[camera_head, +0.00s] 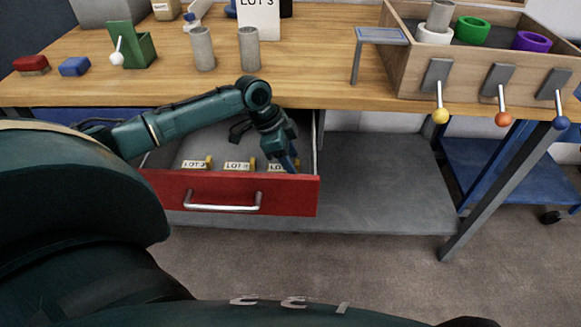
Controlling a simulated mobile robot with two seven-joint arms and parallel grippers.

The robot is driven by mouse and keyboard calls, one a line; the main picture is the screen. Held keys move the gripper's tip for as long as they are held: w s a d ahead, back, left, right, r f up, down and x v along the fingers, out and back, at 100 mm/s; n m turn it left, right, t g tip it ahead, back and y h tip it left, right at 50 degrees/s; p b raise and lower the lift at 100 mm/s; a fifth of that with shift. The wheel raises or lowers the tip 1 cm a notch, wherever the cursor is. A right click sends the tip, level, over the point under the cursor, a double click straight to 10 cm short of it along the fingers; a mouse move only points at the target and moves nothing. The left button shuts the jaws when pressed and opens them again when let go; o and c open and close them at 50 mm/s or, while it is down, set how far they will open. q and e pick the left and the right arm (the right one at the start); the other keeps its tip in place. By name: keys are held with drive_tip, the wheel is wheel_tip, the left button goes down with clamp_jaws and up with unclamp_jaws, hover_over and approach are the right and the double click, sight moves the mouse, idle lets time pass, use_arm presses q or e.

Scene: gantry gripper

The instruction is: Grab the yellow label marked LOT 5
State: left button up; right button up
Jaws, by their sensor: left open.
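The open red-fronted drawer (290,198) holds three small tags in a row, with white faces and yellow backs. The left tag (195,165) reads LOT and a digit too small to be sure of. The middle tag (238,167) also begins with LOT, its digit unclear. The right tag (276,168) shows only its first letters; my gripper covers the rest, so I cannot tell which one is LOT 5. My left gripper (290,163) points down into the drawer's right end, open, at the right tag. Contact cannot be seen. My right gripper is out of view.
The wooden worktop (310,80) lies above the drawer. On it stand two grey cylinders (203,48), a LOT 3 sign (258,18), a green holder (138,46) and a wooden box (470,60) with levers. A grey lower shelf (380,190) and table leg (490,195) are at right.

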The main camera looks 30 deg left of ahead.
use_arm(q)
drive_tip(key=shift+d+f, duration=0.1)
drive_tip(key=shift+f, duration=0.3)
clamp_jaws()
